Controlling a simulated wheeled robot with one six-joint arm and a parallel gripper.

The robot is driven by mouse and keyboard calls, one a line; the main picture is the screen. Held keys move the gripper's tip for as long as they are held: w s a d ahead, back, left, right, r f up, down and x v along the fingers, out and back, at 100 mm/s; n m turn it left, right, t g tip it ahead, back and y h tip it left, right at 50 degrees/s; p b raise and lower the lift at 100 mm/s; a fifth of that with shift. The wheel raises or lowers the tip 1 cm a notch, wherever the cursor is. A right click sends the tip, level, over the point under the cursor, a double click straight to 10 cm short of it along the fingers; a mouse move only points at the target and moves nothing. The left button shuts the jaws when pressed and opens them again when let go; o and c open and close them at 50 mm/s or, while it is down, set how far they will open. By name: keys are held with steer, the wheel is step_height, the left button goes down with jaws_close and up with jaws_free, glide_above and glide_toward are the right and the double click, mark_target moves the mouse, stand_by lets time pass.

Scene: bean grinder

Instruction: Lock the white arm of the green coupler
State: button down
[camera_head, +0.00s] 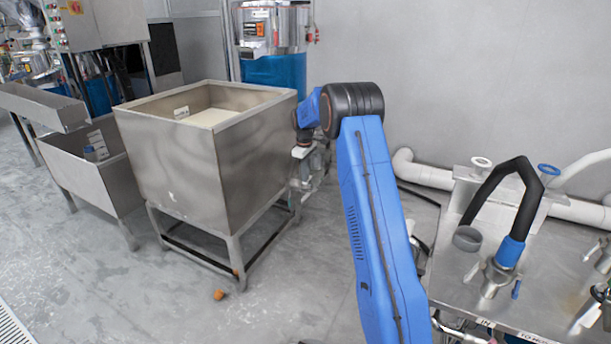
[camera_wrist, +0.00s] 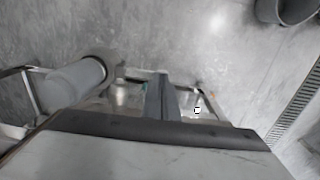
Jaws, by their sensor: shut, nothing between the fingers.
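The green coupler and its white arm cannot be made out clearly in either view. A small green patch (camera_wrist: 143,87) shows beside the dark fingers in the wrist view, and I cannot tell if it is the coupler. My gripper (camera_wrist: 163,98) is shut and empty in the wrist view, with its fingers at mid-picture. In the head view my blue arm reaches away from me, and its wrist end hangs beside the right side of the steel tank, partly hidden by the arm.
A square steel tank (camera_head: 175,160) on legs stands left of my arm, with a lower steel trough (camera_head: 80,180) beyond it. A steel table (camera_head: 450,265) with pipes and a black hose (camera_head: 505,180) stands at right. Open floor lies in front of the tank.

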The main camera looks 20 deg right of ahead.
steer(key=shift+s+a+f+t+h, duration=0.15)
steer(key=shift+a+f+t+h, duration=0.05)
steer(key=shift+f+t+h, duration=0.2)
steer(key=shift+s+a+f+t+h, duration=0.15)
steer(key=shift+f+t+h, duration=0.15)
steer(key=shift+t+h, duration=0.15)
step_height(320, 180, down, 8)
steer(key=w+d+t+h, duration=0.1)
steer(key=h, duration=0.1)
steer(key=shift+d+t+h, duration=0.3)
steer(key=shift+t+h, duration=0.05)
stand_by(0.5)
steer(key=shift+w+f, duration=0.1)
steer(key=shift+w, duration=0.1)
stand_by(0.6)
